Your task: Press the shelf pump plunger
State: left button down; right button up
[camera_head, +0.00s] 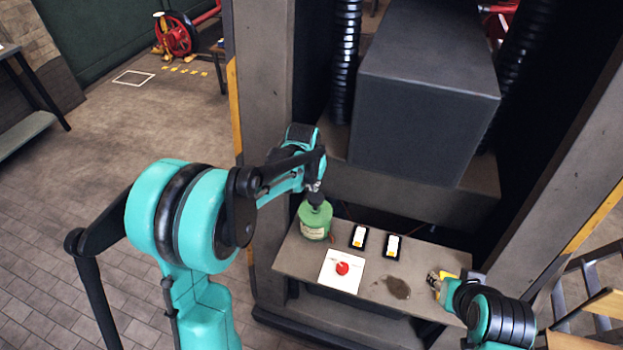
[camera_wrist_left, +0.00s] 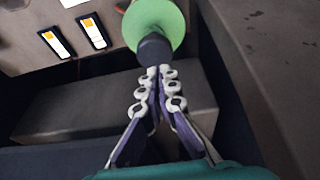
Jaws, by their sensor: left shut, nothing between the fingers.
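The shelf pump is a green, labelled bottle (camera_head: 314,222) standing upright at the left end of the grey shelf (camera_head: 300,256). Its black plunger (camera_wrist_left: 153,50) shows in the left wrist view, with the green top (camera_wrist_left: 170,18) around it. My left gripper (camera_head: 316,190) is directly above the bottle in the head view, shut and empty. In the left wrist view my left gripper (camera_wrist_left: 161,70) has its fingertips together at the plunger, seemingly touching it. My right gripper (camera_head: 437,282) is at the right end of the shelf; its fingers are too small to read.
Two black-framed switches (camera_head: 359,236) with white and orange faces are right of the bottle. A white plate (camera_head: 329,276) with a red button (camera_head: 342,268) lies in front. A dark stain (camera_head: 398,287) is further right. A large grey box (camera_head: 424,100) hangs above the shelf.

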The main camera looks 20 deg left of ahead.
aim_at(313, 199)
pick_arm(q)
jog(key=shift+f, duration=1.55)
notch_tip(313, 199, down, 4)
jog(key=b, duration=0.3)
jog(key=shift+r, duration=0.1)
jog(key=shift+s+r, duration=0.15)
notch_tip(313, 199, up, 5)
jog(key=p, duration=0.3)
jog(key=shift+f, duration=0.2)
jog(key=p+v, duration=0.1)
jog(key=v, duration=0.8)
jog(key=shift+r+p, duration=0.2)
jog(key=shift+p, duration=0.15)
